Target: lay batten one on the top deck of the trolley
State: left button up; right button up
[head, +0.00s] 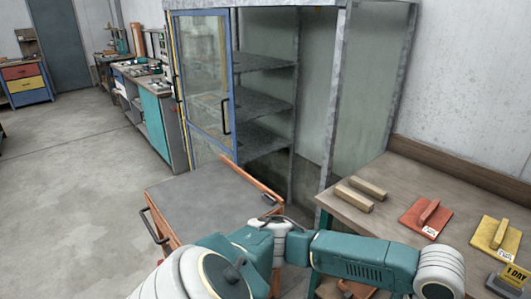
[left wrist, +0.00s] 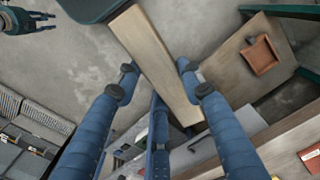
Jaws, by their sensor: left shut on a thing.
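My left gripper (left wrist: 158,76) is shut on a long pale wooden batten (left wrist: 150,48), which runs between its blue fingers in the left wrist view. The gripper and this batten do not show in the head view. The trolley has an orange frame and a bare grey top deck (head: 205,192) at the centre left of the head view. Two short wooden pieces (head: 354,199) (head: 369,187) lie on the bench at right. My right gripper (left wrist: 36,21) is small at the top left of the left wrist view, with its fingers apart and empty.
The workbench (head: 390,220) at right holds a red float (head: 420,222), a yellow float (head: 494,238) and a "1 DAY" sign (head: 515,273). A metal cabinet with an open blue-framed glass door (head: 203,85) stands behind the trolley. Floor left of the trolley is clear.

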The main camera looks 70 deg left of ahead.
aim_at(197, 202)
jog(key=k+j+z, duration=0.15)
jog(key=j+z, duration=0.25)
jog(key=k+j+z, duration=0.15)
jog(key=j+z, duration=0.25)
jog(key=k+j+z, duration=0.25)
jog(key=j+z, duration=0.15)
jog(key=k+j, duration=0.8)
jog(key=j, duration=0.15)
jog(key=k+j, duration=0.85)
